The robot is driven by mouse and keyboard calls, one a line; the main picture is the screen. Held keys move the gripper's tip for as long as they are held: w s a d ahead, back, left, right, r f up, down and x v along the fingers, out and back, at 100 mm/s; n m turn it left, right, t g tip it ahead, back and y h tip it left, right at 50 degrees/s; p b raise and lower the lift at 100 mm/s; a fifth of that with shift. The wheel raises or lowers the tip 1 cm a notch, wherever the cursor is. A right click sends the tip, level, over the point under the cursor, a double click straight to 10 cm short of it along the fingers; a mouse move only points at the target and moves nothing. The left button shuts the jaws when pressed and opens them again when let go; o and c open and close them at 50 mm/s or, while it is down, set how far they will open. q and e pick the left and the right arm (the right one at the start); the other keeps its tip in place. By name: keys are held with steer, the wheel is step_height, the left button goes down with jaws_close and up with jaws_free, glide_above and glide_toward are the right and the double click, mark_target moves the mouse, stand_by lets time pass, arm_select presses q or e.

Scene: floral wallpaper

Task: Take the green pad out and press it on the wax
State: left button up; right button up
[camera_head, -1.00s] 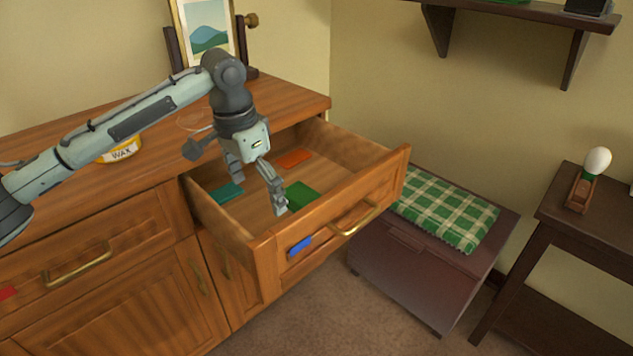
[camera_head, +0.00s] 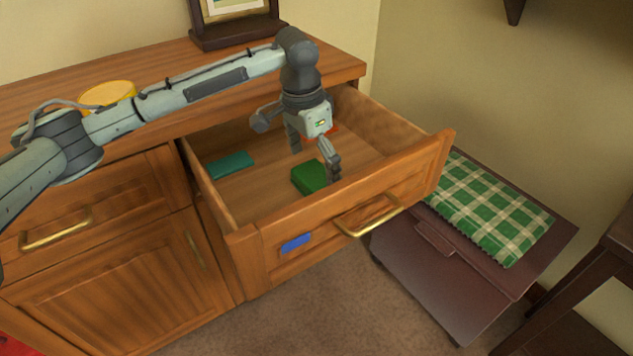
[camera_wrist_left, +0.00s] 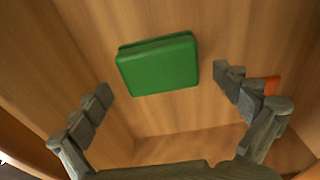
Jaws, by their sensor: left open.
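The green pad (camera_head: 308,178) lies flat on the floor of the open drawer (camera_head: 350,200). In the left wrist view the green pad (camera_wrist_left: 160,68) shows whole, between the lines of the two fingers and apart from them. My left gripper (camera_head: 314,158) is open and empty, pointing down inside the drawer above the pad. One finger stands by the pad's right edge in the head view. The wax tin (camera_head: 107,93), with a yellow top, is on the dresser top behind my left arm; its label is hidden. My right gripper is not in view.
A teal pad (camera_head: 230,164) lies at the drawer's left, and an orange pad (camera_head: 333,131) behind my gripper, partly hidden. The drawer front has a blue mark (camera_head: 296,243) and a brass handle (camera_head: 368,216). A low cabinet with a checked cushion (camera_head: 490,208) stands at the right.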

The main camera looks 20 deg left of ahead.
arm_select(q)
steer(key=shift+w+d+f, duration=0.15)
steer(key=shift+f, duration=1.3)
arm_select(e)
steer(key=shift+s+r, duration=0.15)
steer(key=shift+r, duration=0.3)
arm_select(q)
steer(key=shift+c, duration=0.6)
steer(key=c, duration=0.9)
steer(key=shift+c, duration=0.2)
